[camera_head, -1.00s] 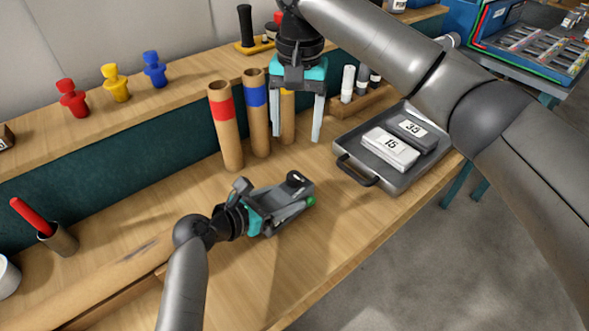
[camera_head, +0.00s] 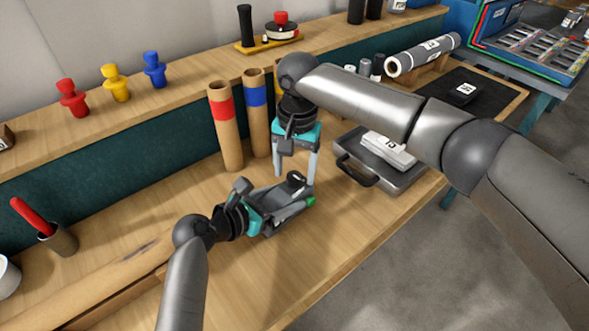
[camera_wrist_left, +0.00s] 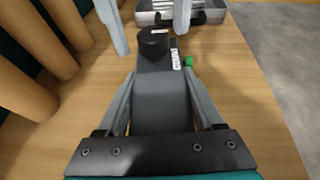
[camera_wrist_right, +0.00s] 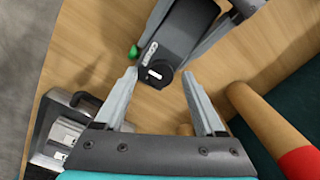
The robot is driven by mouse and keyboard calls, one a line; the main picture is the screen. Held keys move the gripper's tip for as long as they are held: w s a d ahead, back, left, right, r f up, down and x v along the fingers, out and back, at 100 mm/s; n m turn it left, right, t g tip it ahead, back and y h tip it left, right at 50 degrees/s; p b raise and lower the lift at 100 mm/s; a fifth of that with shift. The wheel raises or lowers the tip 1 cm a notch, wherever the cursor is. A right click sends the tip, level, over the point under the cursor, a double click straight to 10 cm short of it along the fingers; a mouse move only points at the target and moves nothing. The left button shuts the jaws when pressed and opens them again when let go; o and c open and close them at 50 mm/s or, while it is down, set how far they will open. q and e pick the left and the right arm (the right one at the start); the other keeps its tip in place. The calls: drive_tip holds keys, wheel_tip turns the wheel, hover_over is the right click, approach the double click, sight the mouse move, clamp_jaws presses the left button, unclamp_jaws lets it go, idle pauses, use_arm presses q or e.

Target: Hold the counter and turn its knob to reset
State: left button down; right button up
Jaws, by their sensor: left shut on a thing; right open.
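The counter is a dark grey block lying on the bench, with a black round knob (camera_head: 295,178) at its far end and a green button (camera_head: 311,201) on its side. My left gripper (camera_head: 279,209) is shut on the counter's body (camera_wrist_left: 162,100), with a finger along each side. My right gripper (camera_head: 297,180) is open and points down above the knob end. In the right wrist view the knob (camera_wrist_right: 158,73) lies just beyond and between the open fingertips (camera_wrist_right: 160,78), and no contact can be made out. A small display window shows on the counter beside the knob.
Cardboard tubes with red (camera_head: 224,125) and blue (camera_head: 256,110) bands stand close behind my right gripper. The bench in front of the counter is clear.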

drive_tip(key=shift+f, duration=0.25)
clamp_jaws()
idle(0.5)
